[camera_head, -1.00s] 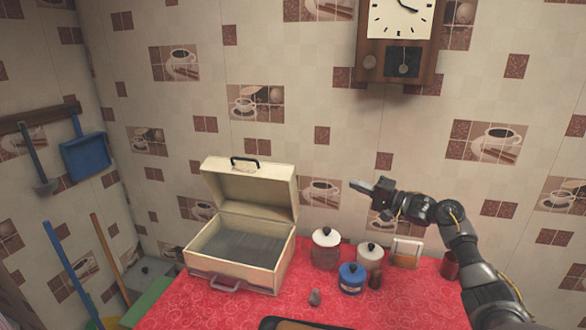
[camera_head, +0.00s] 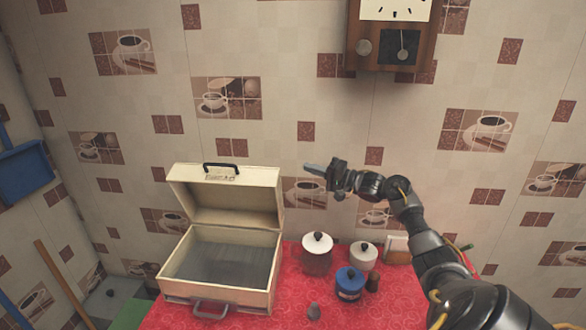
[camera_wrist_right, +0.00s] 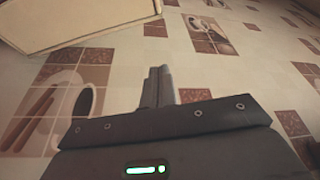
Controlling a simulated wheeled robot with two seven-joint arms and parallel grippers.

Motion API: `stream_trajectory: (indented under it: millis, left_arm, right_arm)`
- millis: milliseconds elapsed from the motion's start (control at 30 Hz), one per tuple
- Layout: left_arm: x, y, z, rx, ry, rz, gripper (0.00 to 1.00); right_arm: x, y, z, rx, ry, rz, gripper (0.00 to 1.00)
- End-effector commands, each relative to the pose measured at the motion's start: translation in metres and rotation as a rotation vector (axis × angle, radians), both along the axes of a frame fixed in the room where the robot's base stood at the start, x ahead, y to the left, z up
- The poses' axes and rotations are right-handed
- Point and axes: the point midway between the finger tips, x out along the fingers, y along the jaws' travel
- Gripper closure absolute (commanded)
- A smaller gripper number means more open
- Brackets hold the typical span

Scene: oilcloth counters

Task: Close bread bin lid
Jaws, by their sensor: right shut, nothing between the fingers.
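The cream bread bin (camera_head: 222,295) stands on the red counter with its lid (camera_head: 225,193) raised and tilted back, a black handle on the lid's top. The bin's inside is open to view, with a dark grey bottom. My right gripper (camera_head: 308,169) is shut and empty, pointing left in the air just right of the raised lid, apart from it. In the right wrist view my shut fingers (camera_wrist_right: 158,86) show against the tiled wall, with a cream edge of the bin (camera_wrist_right: 85,20) at upper left. My left gripper is not in view.
Right of the bin stand a white-lidded jar (camera_head: 317,262), a blue jar (camera_head: 349,286), another white-lidded jar (camera_head: 363,256) and a small dark shaker (camera_head: 373,283). A clock (camera_head: 392,40) hangs above.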

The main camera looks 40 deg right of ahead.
Motion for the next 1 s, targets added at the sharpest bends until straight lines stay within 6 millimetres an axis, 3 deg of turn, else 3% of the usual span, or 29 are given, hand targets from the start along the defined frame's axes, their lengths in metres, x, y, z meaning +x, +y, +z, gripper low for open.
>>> stream_trajectory:
  millis: [233,533,1000]
  left_arm:
    - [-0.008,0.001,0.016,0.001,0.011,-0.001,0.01]
    - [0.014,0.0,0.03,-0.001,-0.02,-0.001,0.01]
    - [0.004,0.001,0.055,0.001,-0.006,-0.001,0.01]
  right_arm:
    - [0.039,0.017,0.01,0.002,-0.003,0.0,1.0]
    - [0.085,0.037,0.014,0.002,-0.001,0.001,1.0]
    - [0.061,0.065,-0.001,0.0,0.001,0.002,1.0]
